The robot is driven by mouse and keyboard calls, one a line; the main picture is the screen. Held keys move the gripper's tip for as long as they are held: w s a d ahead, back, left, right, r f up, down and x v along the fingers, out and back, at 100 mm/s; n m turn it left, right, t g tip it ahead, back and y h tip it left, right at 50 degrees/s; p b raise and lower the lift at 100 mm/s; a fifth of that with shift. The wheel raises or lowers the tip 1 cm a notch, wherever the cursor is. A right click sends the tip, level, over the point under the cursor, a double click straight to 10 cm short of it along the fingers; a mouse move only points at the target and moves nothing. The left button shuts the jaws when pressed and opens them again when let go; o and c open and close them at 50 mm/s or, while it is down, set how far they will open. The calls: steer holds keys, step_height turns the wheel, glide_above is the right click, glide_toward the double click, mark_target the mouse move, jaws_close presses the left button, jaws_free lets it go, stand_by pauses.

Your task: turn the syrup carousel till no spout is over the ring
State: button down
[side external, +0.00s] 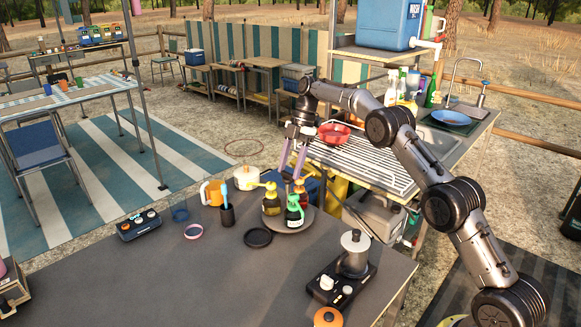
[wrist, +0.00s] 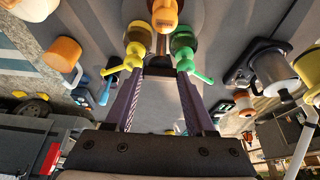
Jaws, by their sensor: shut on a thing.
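The syrup carousel (side external: 308,222) is a round grey turntable on the dark table. It carries pump bottles: a yellow-topped one (side external: 270,200), a green-topped one (side external: 294,211) and an orange-red-topped one (side external: 300,187). The yellow spout points left; the green spout points toward the front left. A black ring (side external: 258,237) lies flat just front-left of the carousel; neither spout clearly reaches over it. My gripper (side external: 290,178) reaches down among the bottles. In the wrist view its purple fingers (wrist: 158,72) close on a dark brown part between the yellow and green pumps (wrist: 184,48); the exact contact is partly hidden.
A pink-rimmed ring (side external: 194,231) and a blue ring (side external: 180,214) lie left of the black one. An orange mug (side external: 213,192), a dark cup (side external: 227,214) and a cream pot (side external: 246,177) stand close left.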

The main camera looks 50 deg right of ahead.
steer(key=shift+r, duration=0.1)
steer(key=shift+c, duration=1.2)
jaws_free()
steer(key=shift+r, duration=0.45)
step_height(320, 180, up, 2)
steer(key=shift+r, duration=0.1)
steer(key=s+a+r, duration=0.2)
steer(key=s+r, duration=0.7)
steer(key=s, duration=0.4)
steer(key=shift+s+a+r, duration=0.25)
steer(key=shift+s+r, duration=0.15)
steer(key=shift+a, duration=0.1)
